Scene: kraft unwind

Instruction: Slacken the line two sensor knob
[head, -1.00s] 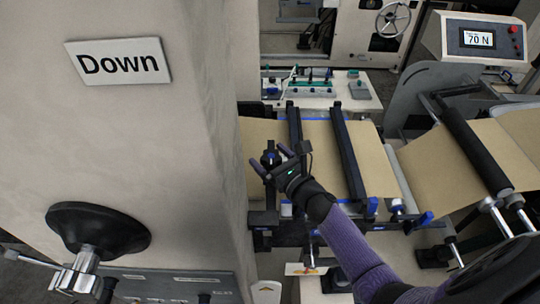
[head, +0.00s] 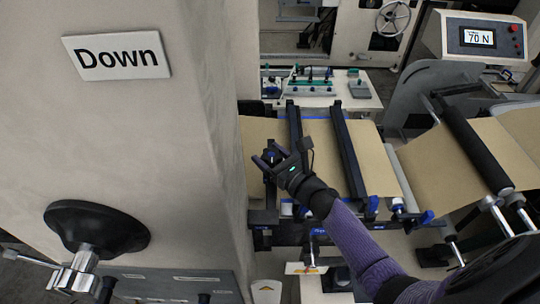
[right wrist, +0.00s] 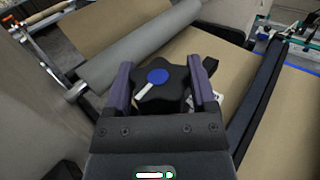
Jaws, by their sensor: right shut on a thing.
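The sensor knob (right wrist: 160,87) is a black lobed knob with a blue centre and a white pointer mark, seen large in the right wrist view. The pointer slants toward the lower left there. My right gripper (right wrist: 161,85) has its purple fingers on both sides of the knob and is shut on it. In the head view my right gripper (head: 268,158) is at the left side of the brown web, and the knob (head: 271,156) is partly hidden between its fingers. I cannot read which line the knob belongs to. My left gripper is not in view.
A large beige column with a "Down" sign (head: 116,55) and a black handwheel (head: 97,228) fills the left. Dark bars (head: 349,155) cross the brown web (head: 375,165). A grey roller (right wrist: 140,45) lies close beyond the knob.

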